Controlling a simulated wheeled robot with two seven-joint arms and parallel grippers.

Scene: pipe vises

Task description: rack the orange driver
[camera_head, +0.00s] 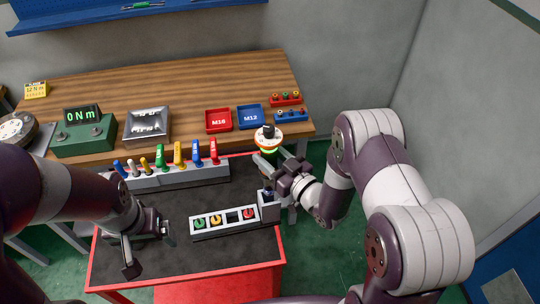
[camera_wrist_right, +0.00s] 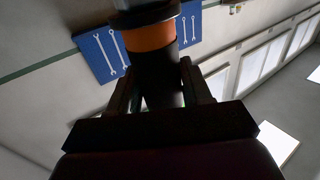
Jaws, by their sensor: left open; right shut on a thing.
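The orange driver (camera_head: 267,138) is in my right gripper (camera_head: 272,162), raised at the right end of the wooden bench. It looks roughly upright, with a dark knob, a pale and orange collar and a green ring below. In the right wrist view, the driver (camera_wrist_right: 155,38) is a black cylinder with an orange band, between the two fingers. The grey rack (camera_head: 203,235) lies on the cart, with green, yellow and red round tops and a dark square opening between yellow and red. My left gripper (camera_head: 150,250) is open and empty, left of the rack.
A red cart with a dark mat (camera_head: 185,270) carries the rack. A grey holder with several coloured handles (camera_head: 150,183) stands behind. A small grey block (camera_head: 269,212) adjoins the rack's right end. Red (camera_head: 218,127) and blue (camera_head: 250,124) trays sit on the bench.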

